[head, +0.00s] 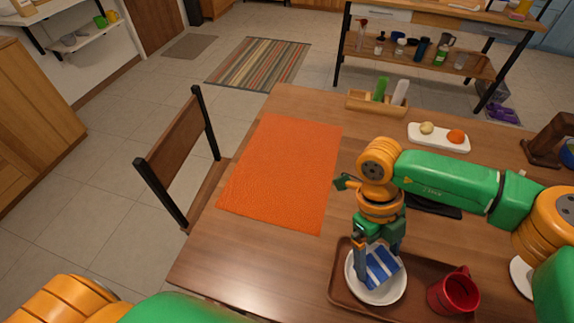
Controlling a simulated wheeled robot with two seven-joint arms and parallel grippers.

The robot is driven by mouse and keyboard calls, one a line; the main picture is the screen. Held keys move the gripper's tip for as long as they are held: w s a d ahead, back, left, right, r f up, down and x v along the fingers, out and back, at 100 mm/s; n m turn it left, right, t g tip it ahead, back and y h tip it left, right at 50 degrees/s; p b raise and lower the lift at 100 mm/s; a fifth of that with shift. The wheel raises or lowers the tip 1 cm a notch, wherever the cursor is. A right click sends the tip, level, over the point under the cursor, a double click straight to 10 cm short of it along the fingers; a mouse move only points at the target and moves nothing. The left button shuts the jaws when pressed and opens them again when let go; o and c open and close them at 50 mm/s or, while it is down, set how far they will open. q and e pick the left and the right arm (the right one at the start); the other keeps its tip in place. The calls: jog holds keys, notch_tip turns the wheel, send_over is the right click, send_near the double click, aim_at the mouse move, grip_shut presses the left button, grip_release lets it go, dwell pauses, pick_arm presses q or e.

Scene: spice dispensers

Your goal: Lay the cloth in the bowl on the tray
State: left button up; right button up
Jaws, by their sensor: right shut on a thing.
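A blue and white striped cloth (383,265) is at the white bowl (388,297), within its rim as seen from above. The bowl stands on the brown tray (341,291) at the front of the table. My right gripper (380,259) points down over the bowl and is shut on the cloth. The gripper hides part of the cloth and the bowl's far rim. I cannot tell whether the cloth touches the bowl's bottom. My left gripper is out of view; only part of my left arm shows at the bottom left.
A red mug (453,293) stands at the tray's right side. An orange mat (283,175) covers the table's left part. A white dish (439,138) with two round items and a wooden holder (376,104) with two bottles stand farther back. A chair (180,150) is at the left.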

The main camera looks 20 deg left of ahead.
dwell(0.3)
jog(key=shift+f+b, duration=0.35)
jog(key=shift+f, duration=0.05)
dwell(0.3)
jog(key=o, duration=0.8)
jog(key=shift+o, duration=0.2)
jog(key=shift+r, duration=0.15)
